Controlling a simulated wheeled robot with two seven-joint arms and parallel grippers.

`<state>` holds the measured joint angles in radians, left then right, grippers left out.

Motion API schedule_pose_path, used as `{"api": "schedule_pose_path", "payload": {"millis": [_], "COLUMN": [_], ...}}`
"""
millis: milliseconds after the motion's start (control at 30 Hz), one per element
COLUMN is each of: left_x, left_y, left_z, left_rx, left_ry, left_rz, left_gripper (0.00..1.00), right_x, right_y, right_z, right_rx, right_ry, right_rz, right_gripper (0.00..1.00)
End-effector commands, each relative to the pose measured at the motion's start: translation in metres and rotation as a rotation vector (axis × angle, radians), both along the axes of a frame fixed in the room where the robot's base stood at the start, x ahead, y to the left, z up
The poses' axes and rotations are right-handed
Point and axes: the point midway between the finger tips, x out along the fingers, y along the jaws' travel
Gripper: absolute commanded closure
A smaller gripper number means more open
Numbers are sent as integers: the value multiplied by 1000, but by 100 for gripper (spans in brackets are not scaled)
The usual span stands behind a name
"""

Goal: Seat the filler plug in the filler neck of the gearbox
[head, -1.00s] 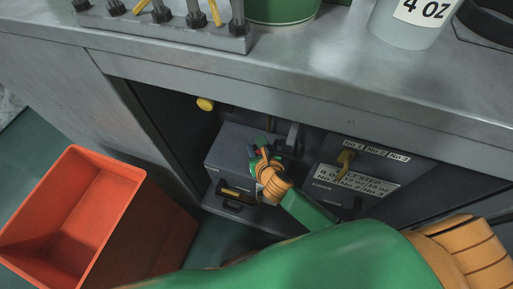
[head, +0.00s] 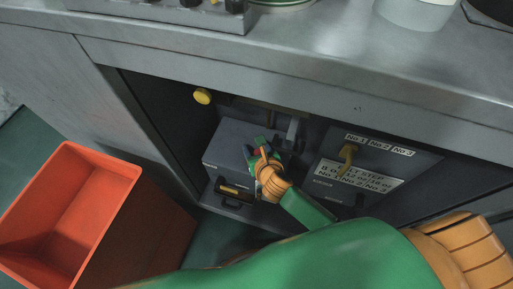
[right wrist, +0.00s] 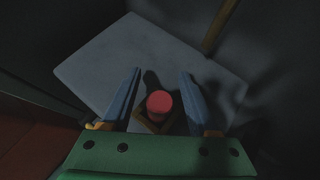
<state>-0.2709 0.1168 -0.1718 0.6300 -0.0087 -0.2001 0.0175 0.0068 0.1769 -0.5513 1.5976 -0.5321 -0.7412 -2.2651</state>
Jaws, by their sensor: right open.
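The gearbox (head: 228,142) is a grey box inside the dark bay under the bench. In the right wrist view its pale top plate (right wrist: 95,68) fills the middle. The red filler plug (right wrist: 159,103) stands at a brownish, angular collar that looks like the filler neck (right wrist: 145,124). How deep the plug sits cannot be told. My right gripper (right wrist: 160,75) is open, with its two blue fingers on either side of the plug and visible gaps to it. In the head view my right gripper (head: 257,154) is over the gearbox top, and the wrist hides much of the plug. My left gripper is not in view.
A yellow knob (head: 202,96) is at the bay's upper left. A labelled grey panel (head: 372,160) with a yellow lever is right of the gearbox. An orange bin (head: 118,170) stands on the floor at left. The bench edge (head: 300,85) overhangs the bay.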

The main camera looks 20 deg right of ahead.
Motion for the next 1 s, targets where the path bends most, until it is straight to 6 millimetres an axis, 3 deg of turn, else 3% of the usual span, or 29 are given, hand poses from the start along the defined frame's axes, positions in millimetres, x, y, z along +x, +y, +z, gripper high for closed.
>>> {"api": "schedule_pose_path", "payload": {"millis": [67, 233, 533, 1000], "left_x": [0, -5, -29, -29], "left_y": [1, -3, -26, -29], "left_z": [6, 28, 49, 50], "left_rx": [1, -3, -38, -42], "left_ry": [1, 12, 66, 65], "left_rz": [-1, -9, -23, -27], "left_gripper": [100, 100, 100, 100], "right_x": [-4, -36, -90, -99], "right_y": [0, 0, 0, 0], "right_z": [8, 32, 67, 71], "right_rx": [0, -1, -1, 0], "right_ry": [1, 3, 2, -1], "right_rz": [0, 1, -1, -1], "right_gripper": [40, 40, 40, 40]}}
